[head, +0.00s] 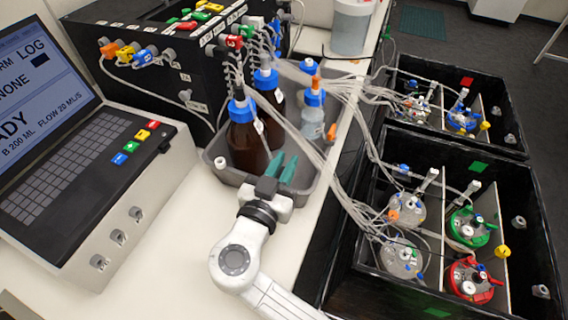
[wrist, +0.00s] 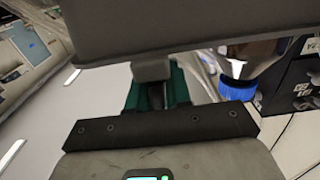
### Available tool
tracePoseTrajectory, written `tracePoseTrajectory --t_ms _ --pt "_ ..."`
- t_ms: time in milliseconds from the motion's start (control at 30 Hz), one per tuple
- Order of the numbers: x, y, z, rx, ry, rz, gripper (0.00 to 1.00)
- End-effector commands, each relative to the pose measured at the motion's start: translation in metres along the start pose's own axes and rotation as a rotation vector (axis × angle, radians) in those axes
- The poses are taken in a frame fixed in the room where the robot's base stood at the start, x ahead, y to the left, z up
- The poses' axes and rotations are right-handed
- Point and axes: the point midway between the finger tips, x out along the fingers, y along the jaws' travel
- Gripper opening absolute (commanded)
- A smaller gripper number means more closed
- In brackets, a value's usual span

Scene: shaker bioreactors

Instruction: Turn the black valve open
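I cannot single out a black valve with certainty. A row of small coloured valves, orange (head: 109,49), yellow (head: 126,53) and blue (head: 146,55), sits on the front of the black control box (head: 190,80), with a grey fitting (head: 168,54) beside them. A red valve (head: 233,41) is further right, with tubes around it. In the wrist view the fingers (wrist: 156,88) are partly hidden by a grey edge.
The grey tray (head: 219,178) holds brown bottles (head: 245,142) with blue caps and a clear bottle (head: 313,122). A laptop-like console (head: 85,150) stands left. Black crates (head: 520,200) with tubed vessels are at the right. Loose tubes cross the middle. White bench is clear between console and arm.

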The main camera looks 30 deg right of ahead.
Motion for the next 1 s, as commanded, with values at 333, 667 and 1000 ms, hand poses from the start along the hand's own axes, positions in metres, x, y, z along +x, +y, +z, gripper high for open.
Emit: tracePoseTrajectory --t_ms 333,667,1000 --pt "-0.0002 -0.0002 -0.0001 0.0 0.0 -0.001 0.0" --pt "-0.0007 -0.0008 0.0042 0.002 -0.001 -0.056 0.0" --pt "-0.0021 -0.0042 0.0059 0.004 0.002 -0.301 0.0"
